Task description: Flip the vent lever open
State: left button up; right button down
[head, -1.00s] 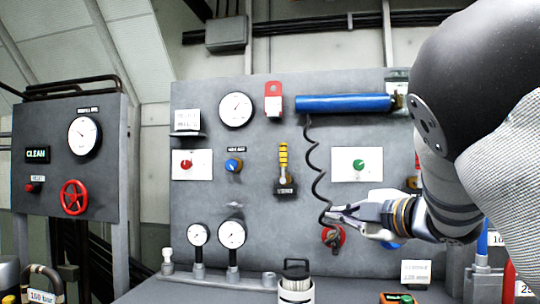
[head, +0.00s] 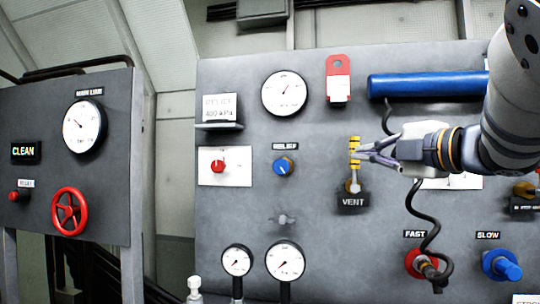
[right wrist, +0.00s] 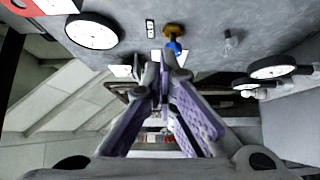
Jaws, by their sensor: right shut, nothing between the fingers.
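I cannot make out the lever in the wrist view. My left gripper is not in view.
A blue cylinder (head: 425,84) sits above my right arm, and a black coiled hose (head: 424,215) hangs below the gripper. The blue relief knob (head: 283,167) is left of the lever. The red FAST valve (head: 421,264) and blue SLOW valve (head: 502,265) are lower right.

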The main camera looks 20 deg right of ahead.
aim_at(354, 165)
jog(key=w+d, duration=0.2)
jog(key=w, duration=0.7)
jog(key=shift+w, duration=0.3)
jog(key=shift+f, duration=0.1)
